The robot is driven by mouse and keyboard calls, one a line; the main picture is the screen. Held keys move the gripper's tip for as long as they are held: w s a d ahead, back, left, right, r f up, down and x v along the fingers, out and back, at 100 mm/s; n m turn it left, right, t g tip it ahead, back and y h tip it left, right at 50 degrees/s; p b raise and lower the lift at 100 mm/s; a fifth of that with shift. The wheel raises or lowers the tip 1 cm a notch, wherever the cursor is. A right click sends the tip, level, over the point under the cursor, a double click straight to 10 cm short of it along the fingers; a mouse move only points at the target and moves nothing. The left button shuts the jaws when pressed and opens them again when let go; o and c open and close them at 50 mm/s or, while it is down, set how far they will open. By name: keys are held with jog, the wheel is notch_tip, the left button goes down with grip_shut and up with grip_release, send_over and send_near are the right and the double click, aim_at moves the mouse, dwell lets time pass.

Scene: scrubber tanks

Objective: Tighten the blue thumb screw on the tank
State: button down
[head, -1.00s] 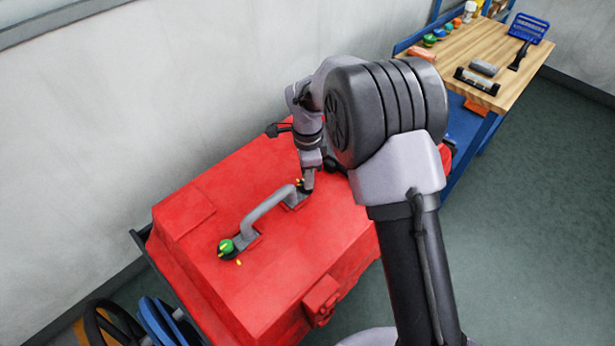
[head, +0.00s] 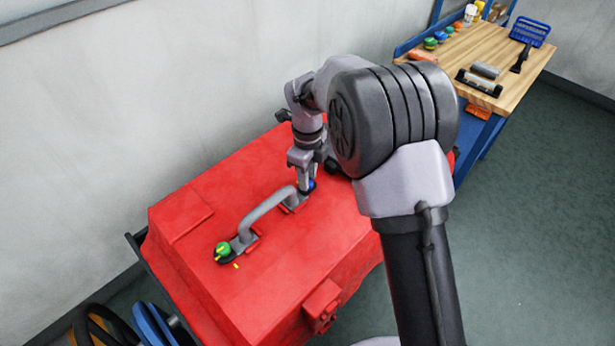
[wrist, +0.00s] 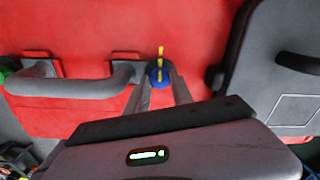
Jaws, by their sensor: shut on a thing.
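The blue thumb screw (head: 312,184) stands on the red tank (head: 280,265), beside the far end of the grey handle. My gripper (head: 306,189) points down over it and hides most of it in the head view. In the wrist view, the blue thumb screw (wrist: 159,80) sits between the tips of my gripper (wrist: 160,70), which is shut on it. A yellow stripe on the screw runs up the picture, roughly in line with a yellow mark (wrist: 161,50) on the tank.
The grey handle (head: 262,208) runs close beside the gripper. A green thumb screw (head: 222,249) stands at its near end. A dark grey part (wrist: 290,65) lies right of the gripper in the wrist view. A wooden workbench (head: 510,75) stands at the back right.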

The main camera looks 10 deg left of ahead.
jog(key=shift+w+r, duration=0.15)
dwell(0.3)
jog(key=c, duration=1.1)
grip_release()
notch_tip(320, 180, up, 17)
jog(key=p, duration=0.6)
jog(key=shift+r, duration=0.15)
